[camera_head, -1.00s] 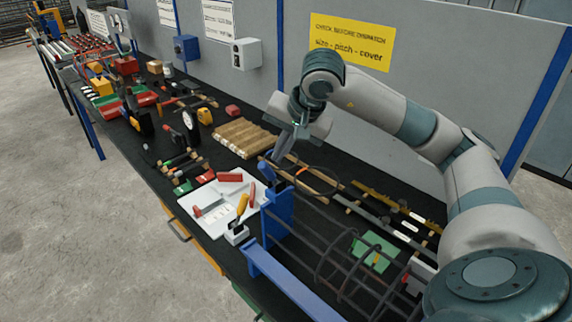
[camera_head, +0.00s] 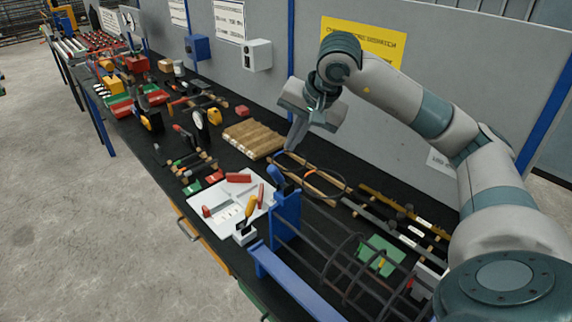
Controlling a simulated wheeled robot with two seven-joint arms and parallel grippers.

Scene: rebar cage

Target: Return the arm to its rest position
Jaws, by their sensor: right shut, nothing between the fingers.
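My right arm (camera_head: 430,115) comes in from the right and arches over the bench. Its gripper (camera_head: 292,146) points down, shut and empty, above the bench behind the blue stand of the rebar cage. Its fingertips are close to a black wire loop (camera_head: 318,196) and wooden sticks; I cannot tell whether they touch. The rebar cage (camera_head: 345,262) lies in the blue stand (camera_head: 287,222) at the front right. My left gripper is not in view.
A white tray (camera_head: 212,220) with red pieces lies left of the stand. A wooden slatted block (camera_head: 253,139) sits behind it. Several tools crowd the bench to the left. A grey wall with a yellow sign (camera_head: 362,38) stands behind the arm. The floor at left is clear.

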